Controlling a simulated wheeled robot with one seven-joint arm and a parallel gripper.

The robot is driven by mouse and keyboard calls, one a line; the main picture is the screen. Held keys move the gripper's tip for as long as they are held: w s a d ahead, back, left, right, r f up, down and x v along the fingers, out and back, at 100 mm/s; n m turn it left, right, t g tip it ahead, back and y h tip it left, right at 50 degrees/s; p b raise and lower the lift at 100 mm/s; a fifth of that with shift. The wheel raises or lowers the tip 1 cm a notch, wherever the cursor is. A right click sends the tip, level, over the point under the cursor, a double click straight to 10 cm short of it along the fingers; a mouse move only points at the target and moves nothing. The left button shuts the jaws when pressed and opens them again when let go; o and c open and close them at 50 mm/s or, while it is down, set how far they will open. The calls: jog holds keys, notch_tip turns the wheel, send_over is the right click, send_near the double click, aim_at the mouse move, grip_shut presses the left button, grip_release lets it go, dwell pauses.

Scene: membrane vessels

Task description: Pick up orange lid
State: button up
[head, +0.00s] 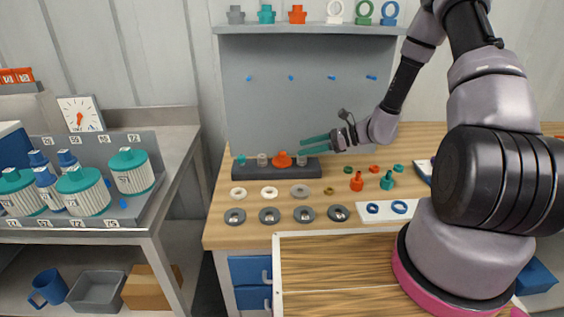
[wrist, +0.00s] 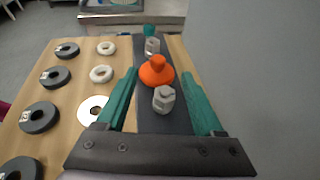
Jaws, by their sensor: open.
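The orange lid (head: 282,159) has a wide round base and a narrow knob on top. It sits upright on a dark rack (head: 248,172) on the wooden workbench. In the wrist view the orange lid (wrist: 157,71) stands ahead of my gripper (wrist: 160,78), roughly between the lines of its two green fingers. My gripper (head: 316,145) is open and empty, just right of the lid in the head view. The fingers appear apart from the lid. A grey hex fitting (wrist: 164,98) stands between the fingers, nearer to my palm than the lid.
Another grey fitting (wrist: 152,46) and a teal piece (wrist: 149,30) stand beyond the lid on the rack. White and dark rings (wrist: 40,117) lie beside the rack. A grey panel (head: 306,90) rises behind it, close to my gripper.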

aim_at(284, 153)
jog(key=shift+x, duration=3.6)
jog(key=shift+s, duration=0.15)
grip_shut()
